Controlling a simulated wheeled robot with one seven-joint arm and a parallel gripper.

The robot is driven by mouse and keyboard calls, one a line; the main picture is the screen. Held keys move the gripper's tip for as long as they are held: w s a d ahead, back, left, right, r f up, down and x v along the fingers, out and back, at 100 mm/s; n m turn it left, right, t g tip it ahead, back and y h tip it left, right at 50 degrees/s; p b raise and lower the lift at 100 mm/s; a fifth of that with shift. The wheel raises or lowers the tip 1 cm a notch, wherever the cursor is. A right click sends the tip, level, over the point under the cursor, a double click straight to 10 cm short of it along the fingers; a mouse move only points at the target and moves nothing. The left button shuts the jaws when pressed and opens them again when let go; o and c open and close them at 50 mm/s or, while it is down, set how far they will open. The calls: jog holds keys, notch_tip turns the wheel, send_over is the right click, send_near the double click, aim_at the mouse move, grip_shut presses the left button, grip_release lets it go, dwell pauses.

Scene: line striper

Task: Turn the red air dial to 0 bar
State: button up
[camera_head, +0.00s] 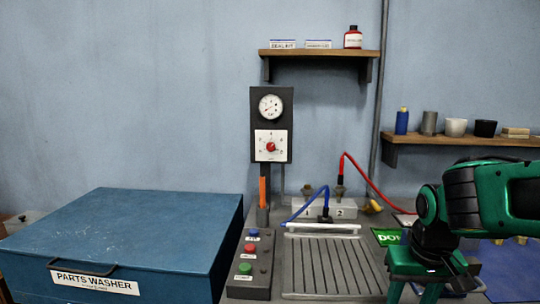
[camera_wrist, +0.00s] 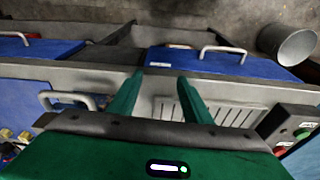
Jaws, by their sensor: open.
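The red air dial (camera_head: 271,147) is a small round red knob on a white scale plate (camera_head: 262,155), fixed to a dark upright panel (camera_head: 257,97) in the head view. A round white gauge (camera_head: 270,107) sits just above it. The scale marks and the dial's pointer are too small to read. My gripper is at the far right in the head view, well away from the dial, with its green body over the bench. In the wrist view its two green fingers (camera_wrist: 158,98) are apart with nothing between them. The dial is not in the wrist view.
A blue parts washer (camera_head: 120,240) stands at the left. A button box (camera_head: 250,262), ribbed tray (camera_head: 332,266) and manifold block with blue and red hoses (camera_head: 342,209) lie below the panel. Shelves (camera_head: 320,53) with bottles and cups hang above and right. Space before the dial looks clear.

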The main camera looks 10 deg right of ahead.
jog(key=w+a+t, duration=0.1)
jog(key=w, duration=0.3)
jog(key=w+a+n+t, duration=0.1)
jog(key=w+a, duration=0.1)
jog(key=w, duration=0.2)
jog(key=w+a+r+t, duration=0.1)
jog(key=w, duration=0.4)
jog(key=shift+a+h, duration=0.2)
jog(key=shift+h, duration=0.2)
jog(key=shift+t+h, duration=0.4)
jog(key=shift+t, duration=0.2)
jog(key=w, duration=0.5)
jog(key=shift+w+d+r, duration=0.15)
jog(key=shift+d+r, duration=0.05)
jog(key=shift+r, duration=0.05)
jog(key=w+d+r+m+t+h, duration=0.2)
jog(key=w+d+m+t+h, duration=0.15)
jog(key=w, duration=0.75)
jog(key=n+t, duration=0.5)
jog(key=t, duration=0.7)
send_near(270, 148)
jog(key=shift+h, duration=0.25)
jog(key=x, duration=0.8)
jog(key=shift+w, duration=0.25)
jog(key=shift+c, duration=0.7)
